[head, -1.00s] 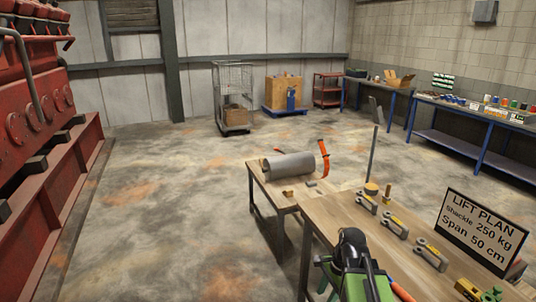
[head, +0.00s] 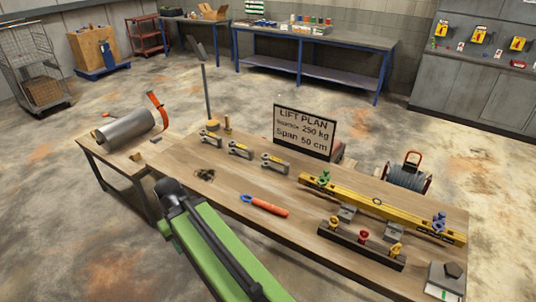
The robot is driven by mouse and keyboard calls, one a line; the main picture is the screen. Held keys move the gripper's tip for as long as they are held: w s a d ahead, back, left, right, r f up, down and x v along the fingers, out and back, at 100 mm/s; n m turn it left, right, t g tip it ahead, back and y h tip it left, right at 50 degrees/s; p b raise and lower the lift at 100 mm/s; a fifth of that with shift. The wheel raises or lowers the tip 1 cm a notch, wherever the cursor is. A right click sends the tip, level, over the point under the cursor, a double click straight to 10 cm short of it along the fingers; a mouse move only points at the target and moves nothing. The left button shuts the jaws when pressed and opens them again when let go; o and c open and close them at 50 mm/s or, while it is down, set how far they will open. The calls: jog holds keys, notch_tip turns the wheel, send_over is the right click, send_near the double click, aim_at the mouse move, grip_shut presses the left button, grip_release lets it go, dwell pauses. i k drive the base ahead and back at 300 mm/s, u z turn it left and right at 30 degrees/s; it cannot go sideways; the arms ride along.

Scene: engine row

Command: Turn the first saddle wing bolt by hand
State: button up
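A yellow beam (head: 385,209) lies across the right part of the wooden table. A green saddle-like fitting (head: 324,177) sits on its left end and a blue one (head: 439,221) near its right end. Their wing bolts are too small to make out. In front of the beam, a dark rack (head: 360,245) carries small yellow and red knobbed pieces. My green and black arm crosses the lower left of the view. Its gripper does not show, and nothing of mine touches the beam.
The wooden table (head: 225,195) also holds several grey shackles (head: 240,150), an orange-handled tool (head: 265,206), a dark chain heap (head: 204,175) and a lift plan sign (head: 305,132). A grey block (head: 445,280) stands at the front right. A cable reel (head: 402,180) stands behind the table.

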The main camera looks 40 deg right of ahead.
aim_at(394, 229)
jog(key=z, duration=2.05)
jog(key=k, duration=0.75)
jog(key=z, duration=0.3)
jog(key=i, duration=1)
jog(key=z, duration=0.05)
